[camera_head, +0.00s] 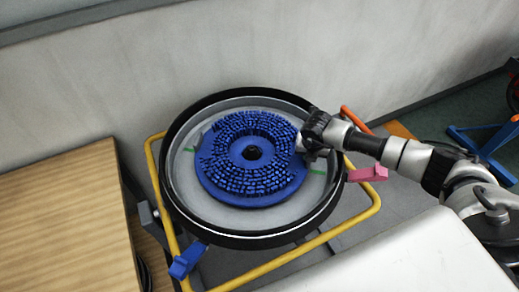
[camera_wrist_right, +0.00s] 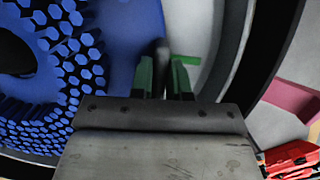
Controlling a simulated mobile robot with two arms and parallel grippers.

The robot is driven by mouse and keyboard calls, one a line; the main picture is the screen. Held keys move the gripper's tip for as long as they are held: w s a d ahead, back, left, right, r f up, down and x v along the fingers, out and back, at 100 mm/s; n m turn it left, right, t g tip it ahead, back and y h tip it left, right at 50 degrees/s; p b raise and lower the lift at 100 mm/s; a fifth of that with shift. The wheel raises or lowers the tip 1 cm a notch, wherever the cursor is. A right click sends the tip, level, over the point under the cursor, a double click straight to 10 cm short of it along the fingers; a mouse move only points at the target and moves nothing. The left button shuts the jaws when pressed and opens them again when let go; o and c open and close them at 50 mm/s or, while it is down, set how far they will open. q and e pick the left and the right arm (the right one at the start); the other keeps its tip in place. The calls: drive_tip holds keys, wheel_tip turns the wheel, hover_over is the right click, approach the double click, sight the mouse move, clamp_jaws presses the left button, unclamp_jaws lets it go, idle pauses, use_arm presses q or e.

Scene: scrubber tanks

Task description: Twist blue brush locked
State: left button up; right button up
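The blue brush (camera_head: 252,157), a round disc with several rings of bristles and a dark centre hole, lies in a round black-rimmed tank (camera_head: 176,200) with a grey floor. It fills the left of the right wrist view (camera_wrist_right: 125,45). My right gripper (camera_head: 309,146) reaches in from the right to the brush's right edge. In the right wrist view its green-tipped fingers (camera_wrist_right: 163,78) are close together on both sides of a dark upright peg (camera_wrist_right: 161,54) at the brush's edge. The peg's base is hidden. My left gripper is not in view.
Green marks (camera_head: 318,171) show on the tank floor. A pink lever (camera_head: 368,173) and a blue lever (camera_head: 187,261) stick out from the tank. A yellow tube frame (camera_head: 322,240) surrounds it. A wooden surface (camera_head: 65,220) lies left, a wall (camera_head: 250,50) behind.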

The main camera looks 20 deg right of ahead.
drive_tip(key=o, duration=0.5)
drive_tip(key=shift+w, duration=0.1)
drive_tip(key=shift+s+f, duration=0.2)
drive_tip(key=shift+r, duration=0.55)
drive_tip(key=b+v, duration=0.2)
drive_tip(key=v, duration=0.8)
drive_tip(key=shift+a, duration=0.1)
